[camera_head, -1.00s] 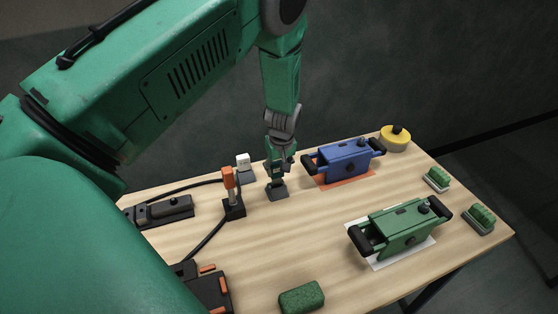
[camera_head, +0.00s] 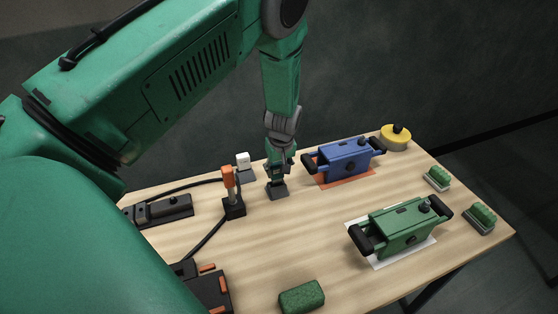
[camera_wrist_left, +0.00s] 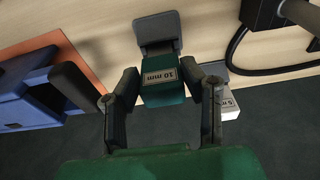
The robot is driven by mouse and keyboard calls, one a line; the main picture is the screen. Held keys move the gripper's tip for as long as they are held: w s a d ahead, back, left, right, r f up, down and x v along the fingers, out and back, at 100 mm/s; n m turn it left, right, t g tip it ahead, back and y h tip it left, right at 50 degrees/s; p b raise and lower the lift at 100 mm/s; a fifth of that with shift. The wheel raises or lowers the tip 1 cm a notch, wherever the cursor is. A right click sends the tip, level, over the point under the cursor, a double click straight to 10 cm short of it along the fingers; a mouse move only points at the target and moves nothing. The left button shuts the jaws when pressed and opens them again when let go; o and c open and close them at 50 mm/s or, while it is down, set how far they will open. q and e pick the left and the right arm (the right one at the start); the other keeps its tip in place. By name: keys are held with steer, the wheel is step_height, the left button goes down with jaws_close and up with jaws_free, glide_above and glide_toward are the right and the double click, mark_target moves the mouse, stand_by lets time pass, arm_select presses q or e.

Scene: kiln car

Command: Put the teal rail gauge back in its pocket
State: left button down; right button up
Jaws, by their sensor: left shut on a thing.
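The teal rail gauge (camera_wrist_left: 163,82), labelled "10 mm", is between the two fingers of my left gripper (camera_wrist_left: 170,92) in the left wrist view. The gripper is shut on it. A dark grey pocket block (camera_wrist_left: 156,34) lies just beyond the gauge, in line with it. In the head view, my left gripper (camera_head: 278,168) points down over this grey pocket block (camera_head: 277,191) on the table. The gauge is small and partly covered by the fingers there. I cannot tell whether its lower end is inside the pocket. My right gripper is not in view.
A white gauge (camera_head: 243,160) marked "5 mm" stands to the left in its holder. An orange-topped tool (camera_head: 228,178) stands nearby. A blue box (camera_head: 345,160) on an orange mat is close on the right; a green box (camera_head: 402,228) is nearer. The table's middle is clear.

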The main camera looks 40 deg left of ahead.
arm_select(q)
steer(key=shift+f+b, duration=0.75)
steer(key=shift+f, duration=0.35)
steer(key=c, duration=0.9)
jaws_free()
steer(key=shift+r, duration=0.1)
steer(key=r+p, duration=0.2)
steer(key=d+r+p, duration=0.1)
steer(key=r+p, duration=0.1)
steer(key=r, duration=0.1)
steer(key=r+p, duration=0.2)
steer(key=shift+s+d+r, duration=0.15)
steer(key=shift+s+r, duration=0.2)
steer(key=shift+r, duration=0.05)
stand_by(0.6)
